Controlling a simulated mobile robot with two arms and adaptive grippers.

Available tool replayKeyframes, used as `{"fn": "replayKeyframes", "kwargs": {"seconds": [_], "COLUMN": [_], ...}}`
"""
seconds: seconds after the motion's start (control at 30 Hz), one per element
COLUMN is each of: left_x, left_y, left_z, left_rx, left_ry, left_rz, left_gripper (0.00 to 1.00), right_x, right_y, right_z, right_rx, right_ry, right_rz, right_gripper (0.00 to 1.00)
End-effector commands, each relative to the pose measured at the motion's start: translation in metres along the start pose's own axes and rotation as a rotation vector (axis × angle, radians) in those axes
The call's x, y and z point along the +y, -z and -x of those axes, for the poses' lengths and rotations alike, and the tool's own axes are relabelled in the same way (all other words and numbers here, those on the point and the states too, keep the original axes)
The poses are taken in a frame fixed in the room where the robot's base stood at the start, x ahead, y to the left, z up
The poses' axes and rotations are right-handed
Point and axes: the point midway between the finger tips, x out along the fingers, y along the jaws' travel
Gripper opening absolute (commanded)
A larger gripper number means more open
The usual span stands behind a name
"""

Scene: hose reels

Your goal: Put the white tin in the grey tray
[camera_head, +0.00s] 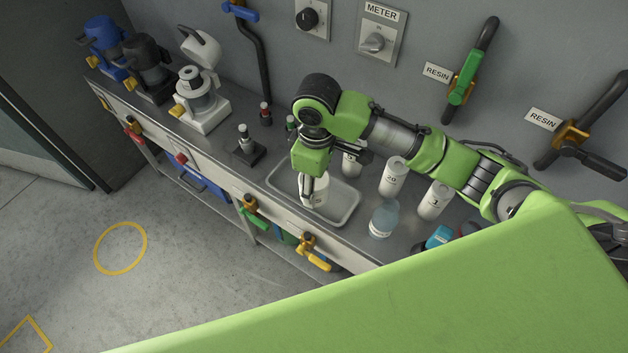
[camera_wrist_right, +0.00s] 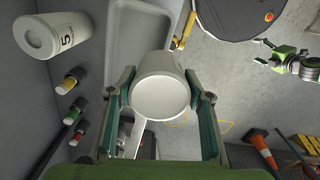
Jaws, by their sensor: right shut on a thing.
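The white tin (camera_head: 313,193) is between the fingers of my right gripper (camera_head: 311,184), which is shut on it. In the head view, the tin appears over the left part of the grey tray (camera_head: 345,205). I cannot tell whether it touches the tray floor. In the right wrist view, the tin (camera_wrist_right: 161,88) sits between both fingers of the right gripper (camera_wrist_right: 162,100), its round end facing the camera. It overlaps the near end of the tray (camera_wrist_right: 135,32). A small green gripper, seemingly my left one (camera_wrist_right: 292,62), shows at the upper right; its jaws are unclear.
White numbered containers (camera_head: 393,177) and a clear bottle (camera_head: 383,220) stand right of the tray. A small dark stand (camera_head: 245,151) is to its left. A white machine (camera_head: 202,100) stands farther left. Handles, including a yellow one (camera_head: 314,254), stick out from the bench front.

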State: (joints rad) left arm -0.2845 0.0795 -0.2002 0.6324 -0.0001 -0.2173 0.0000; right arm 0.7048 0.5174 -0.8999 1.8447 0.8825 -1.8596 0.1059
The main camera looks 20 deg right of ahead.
Motion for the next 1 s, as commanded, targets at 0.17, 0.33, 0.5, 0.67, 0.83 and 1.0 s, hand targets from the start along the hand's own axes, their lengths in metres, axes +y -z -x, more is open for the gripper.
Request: {"fn": "replayKeyframes", "kwargs": {"seconds": [0.17, 0.33, 0.5, 0.67, 0.83, 1.0], "left_x": [0.002, 0.004, 0.004, 0.003, 0.002, 0.002], "left_y": [-0.013, -0.026, -0.028, -0.024, -0.019, -0.017], "left_z": [0.006, 0.009, 0.01, 0.011, 0.012, 0.012], "left_rx": [-0.02, -0.04, -0.042, -0.037, -0.03, -0.027], "left_ry": [-0.002, -0.005, -0.004, -0.004, -0.003, -0.003], "left_rz": [0.0, 0.0, 0.0, 0.0, 0.0, 0.0], "left_gripper": [0.66, 0.66, 0.66, 0.66, 0.66, 0.66], "right_x": [0.029, 0.046, 0.053, 0.057, 0.057, 0.057], "right_y": [0.014, 0.024, 0.027, 0.029, 0.029, 0.029], "right_z": [-0.027, -0.05, -0.059, -0.077, -0.095, -0.096], "right_rx": [-0.004, 0.0, 0.001, -0.003, 0.0, 0.001], "right_ry": [0.002, 0.001, 0.001, 0.002, 0.001, 0.0], "right_rz": [-0.004, -0.002, 0.0, 0.0, -0.001, 0.0], "right_gripper": [0.2, 0.2, 0.2, 0.2, 0.2, 0.2]}}
